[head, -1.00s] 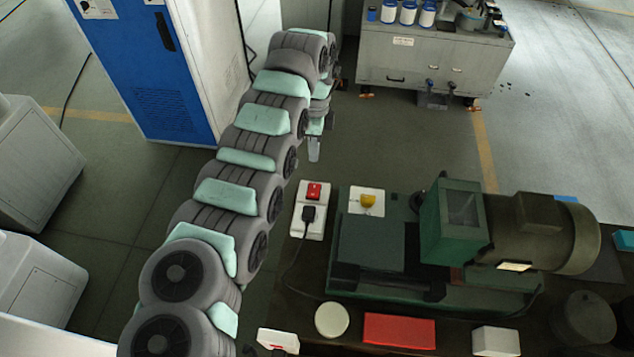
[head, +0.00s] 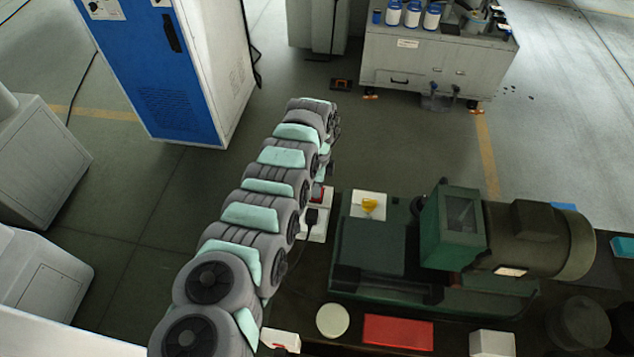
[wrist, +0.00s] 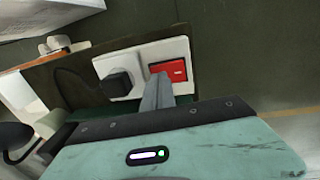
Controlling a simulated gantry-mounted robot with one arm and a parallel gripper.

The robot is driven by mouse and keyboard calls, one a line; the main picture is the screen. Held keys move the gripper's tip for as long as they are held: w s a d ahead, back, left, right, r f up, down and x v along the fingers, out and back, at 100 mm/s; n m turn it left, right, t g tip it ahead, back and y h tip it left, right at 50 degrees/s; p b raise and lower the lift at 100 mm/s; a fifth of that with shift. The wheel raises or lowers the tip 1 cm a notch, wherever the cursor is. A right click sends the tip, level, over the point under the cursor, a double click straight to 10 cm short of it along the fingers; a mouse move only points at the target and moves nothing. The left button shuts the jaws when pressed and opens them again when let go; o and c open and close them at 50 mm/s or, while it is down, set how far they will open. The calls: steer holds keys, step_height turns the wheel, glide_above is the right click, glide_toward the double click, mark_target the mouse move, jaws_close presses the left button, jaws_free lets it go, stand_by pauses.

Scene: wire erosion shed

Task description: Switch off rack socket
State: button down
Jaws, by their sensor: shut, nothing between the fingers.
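The rack socket (head: 314,228) is a white plate at the left end of the dark bench. It has a red rocker switch (head: 318,194) and a black plug (head: 311,215) in its outlet. In the wrist view the plate (wrist: 142,57), the red rocker (wrist: 175,69) and the plug (wrist: 120,83) show close up. My gripper (wrist: 160,77) is shut and empty, its fingertips overlapping the rocker's left edge in the picture. I cannot tell whether they touch it. The rocker's position cannot be told.
A green machine (head: 375,245) with a motor stands right of the socket, near a yellow knob on a white plate (head: 369,205). A red box (head: 398,332), a round cream disc (head: 333,320) and a white box (head: 491,343) lie in front. Open floor lies behind.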

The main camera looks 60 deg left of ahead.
stand_by(0.3)
steer(key=shift+d+f+p, duration=0.25)
steer(key=shift+d+p, duration=0.05)
steer(key=shift+p, duration=0.95)
steer(key=shift+s+f+b, duration=0.1)
steer(key=shift+f+b, duration=0.2)
steer(key=shift+f, duration=0.15)
steer(key=shift+f+b, duration=0.25)
steer(key=shift+b, duration=0.3)
steer(key=shift+w+a+f+b, duration=0.3)
steer(key=shift+w+a+b, duration=0.1)
steer(key=shift+b, duration=1.3)
steer(key=shift+r, duration=0.1)
step_height(320, 180, up, 6)
steer(key=p, duration=0.4)
step_height(320, 180, up, 10)
steer(key=b, duration=0.2)
steer(key=shift+a, duration=0.4)
steer(key=shift+w, duration=0.1)
